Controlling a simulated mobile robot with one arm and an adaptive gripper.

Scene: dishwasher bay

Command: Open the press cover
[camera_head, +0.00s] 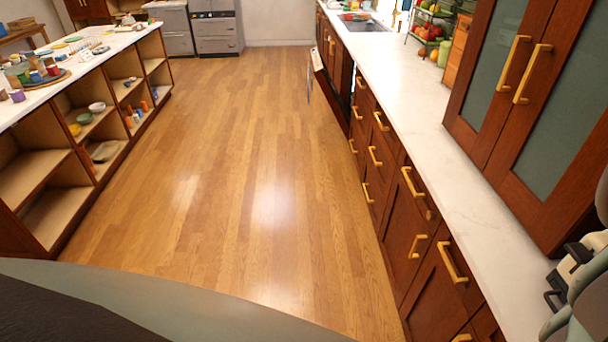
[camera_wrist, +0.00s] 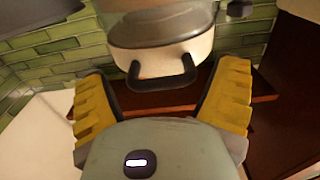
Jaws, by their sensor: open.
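The press shows in the wrist view as a rounded cream-white body (camera_wrist: 160,59) with a glassy, shiny upper part. A black U-shaped handle (camera_wrist: 162,82) sticks out of its front towards me. My gripper (camera_wrist: 164,78) is open, with one yellow finger on each side of the handle. Both fingers look apart from the handle, and nothing is held. In the head view, part of the white and black press (camera_head: 572,268) shows at the right edge, partly hidden by my arm. The top of the press is cut off in the wrist view.
Green wall tiles (camera_wrist: 52,50) stand behind the press in the wrist view. Wooden cabinets with glass doors (camera_head: 540,90) stand on the white counter (camera_head: 455,185). The wooden floor (camera_head: 235,170) is clear, with an open shelf unit (camera_head: 60,165) on the left.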

